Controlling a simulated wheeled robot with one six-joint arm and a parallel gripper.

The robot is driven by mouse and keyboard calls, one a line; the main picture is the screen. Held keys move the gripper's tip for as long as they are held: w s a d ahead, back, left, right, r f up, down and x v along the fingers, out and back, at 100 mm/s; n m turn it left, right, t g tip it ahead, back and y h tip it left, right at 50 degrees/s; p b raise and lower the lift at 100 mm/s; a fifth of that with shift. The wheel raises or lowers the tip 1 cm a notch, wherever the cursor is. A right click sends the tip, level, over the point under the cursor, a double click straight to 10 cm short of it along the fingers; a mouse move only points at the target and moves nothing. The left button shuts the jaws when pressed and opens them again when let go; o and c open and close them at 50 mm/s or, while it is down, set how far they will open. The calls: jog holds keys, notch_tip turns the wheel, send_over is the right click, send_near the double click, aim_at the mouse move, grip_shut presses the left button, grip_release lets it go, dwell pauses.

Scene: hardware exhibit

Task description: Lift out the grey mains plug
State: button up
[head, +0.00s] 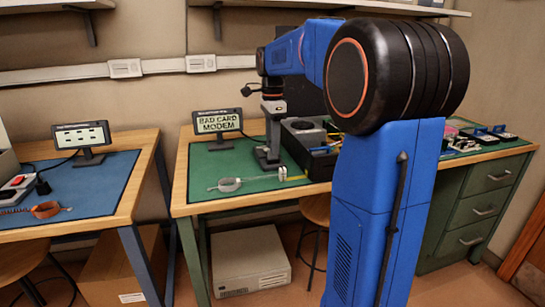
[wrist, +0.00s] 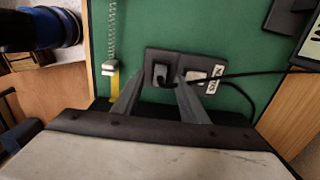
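A dark grey mains plug (wrist: 160,76) sits in a dark socket block (wrist: 150,54) on the green mat, seen in the wrist view. A light rocker switch (wrist: 195,76) and a white label are beside it on the block. My gripper (wrist: 159,82) is open, its two fingers spread on either side of the plug with gaps visible. I cannot tell how deep the tips reach. In the head view my gripper (head: 268,158) points down over the green-topped bench; the plug is hidden there.
A black cable (wrist: 255,73) runs right from the block. A coiled strap with a clip (wrist: 109,68) and a yellow strip lie left of it. In the head view a screen (head: 217,122) reads "BAD CARD MODEM", and an open dark case (head: 303,137) stands right of my gripper.

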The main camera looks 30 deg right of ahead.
jog(key=shift+f, duration=1)
jog(key=c, duration=0.9)
notch_tip(320, 180, up, 10)
